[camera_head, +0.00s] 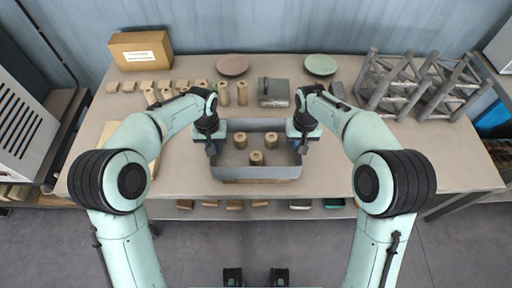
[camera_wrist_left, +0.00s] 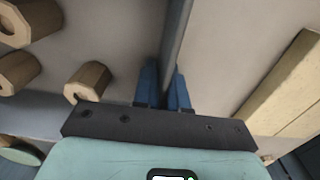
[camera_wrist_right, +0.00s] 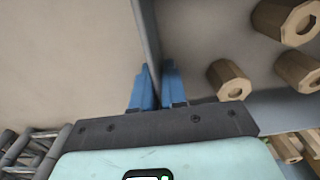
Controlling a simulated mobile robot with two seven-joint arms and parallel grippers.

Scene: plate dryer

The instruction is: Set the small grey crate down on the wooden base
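The small grey crate (camera_head: 225,172) is at the middle of the table's front part in the head view, upright, with three short wooden hexagonal pieces (camera_head: 257,158) inside. My left gripper (camera_head: 211,146) is shut on its left wall (camera_wrist_left: 172,50), one blue finger on each side. My right gripper (camera_head: 304,144) is shut on its right wall (camera_wrist_right: 148,40) in the same way. A brown wooden strip (camera_head: 256,181) shows under the crate's front edge. It may be the wooden base, mostly hidden by the crate. I cannot tell whether the crate touches it.
A pale wooden board (camera_wrist_left: 285,85) lies left of the crate, partly behind my left arm in the head view. Wooden blocks and pegs, two plates (camera_head: 232,65), a grey box (camera_head: 274,92) and a metal rack (camera_head: 410,85) stand at the back. The table right of the crate is clear.

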